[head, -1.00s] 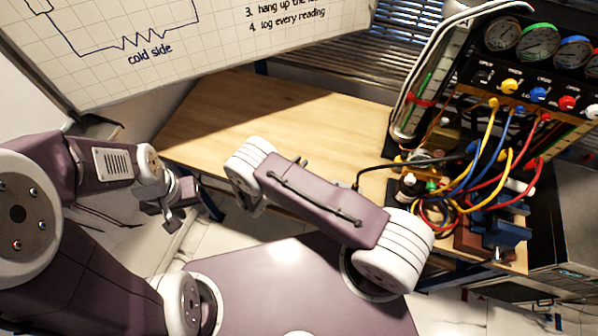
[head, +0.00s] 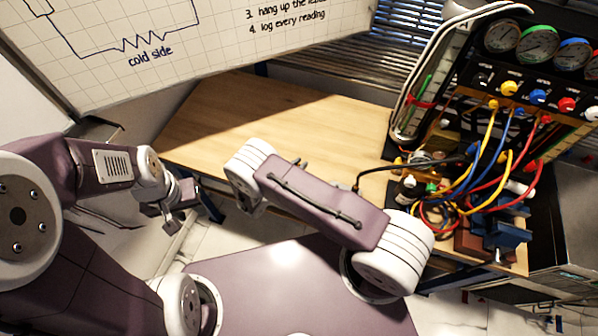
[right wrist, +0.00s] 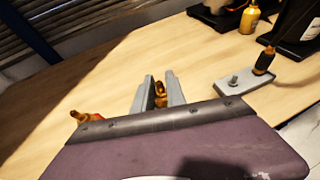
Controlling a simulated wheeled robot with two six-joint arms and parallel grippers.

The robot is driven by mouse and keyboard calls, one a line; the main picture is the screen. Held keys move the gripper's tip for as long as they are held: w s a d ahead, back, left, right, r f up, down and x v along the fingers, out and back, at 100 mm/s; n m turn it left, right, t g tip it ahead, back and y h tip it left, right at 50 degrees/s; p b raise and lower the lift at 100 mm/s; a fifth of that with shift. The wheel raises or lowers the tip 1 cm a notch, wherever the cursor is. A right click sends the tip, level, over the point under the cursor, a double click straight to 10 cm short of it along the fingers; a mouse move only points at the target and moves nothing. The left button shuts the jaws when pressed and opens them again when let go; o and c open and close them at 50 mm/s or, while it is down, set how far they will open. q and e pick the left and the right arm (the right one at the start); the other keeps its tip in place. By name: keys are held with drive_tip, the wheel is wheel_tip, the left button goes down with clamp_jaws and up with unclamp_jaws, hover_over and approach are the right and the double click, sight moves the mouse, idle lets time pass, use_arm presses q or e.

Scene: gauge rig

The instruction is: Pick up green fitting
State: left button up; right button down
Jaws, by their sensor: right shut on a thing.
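A small green piece (head: 432,187), possibly the green fitting, shows among the parts at the table's right end in the head view; it is too small to make out. In the right wrist view my right gripper (right wrist: 160,92) is shut on a small brass-coloured piece (right wrist: 160,101). I see no green on that piece, and the fingers hide much of it.
The gauge rig (head: 540,42) stands at the right with yellow, blue and red hoses looping down. Blue blocks (head: 503,232) sit at the table's right end. The wooden table (head: 230,115) is clear at left and middle. A grey plate (right wrist: 232,92) and yellow bottle (right wrist: 250,18) are near the right gripper.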

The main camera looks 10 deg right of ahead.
drive_tip(key=shift+r, duration=0.1)
drive_tip(key=r, duration=0.3)
drive_tip(key=r+b, duration=0.1)
drive_tip(key=shift+s+d+r, duration=0.1)
drive_tip(key=shift+d+r, duration=0.05)
drive_tip(key=shift+d, duration=0.1)
drive_tip(key=s+d+r+b, duration=0.1)
drive_tip(key=s+d+r, duration=0.5)
drive_tip(key=d, duration=0.3)
drive_tip(key=shift+s+d+r+b, duration=0.15)
drive_tip(key=shift+r+b, duration=0.15)
drive_tip(key=shift+b, duration=0.05)
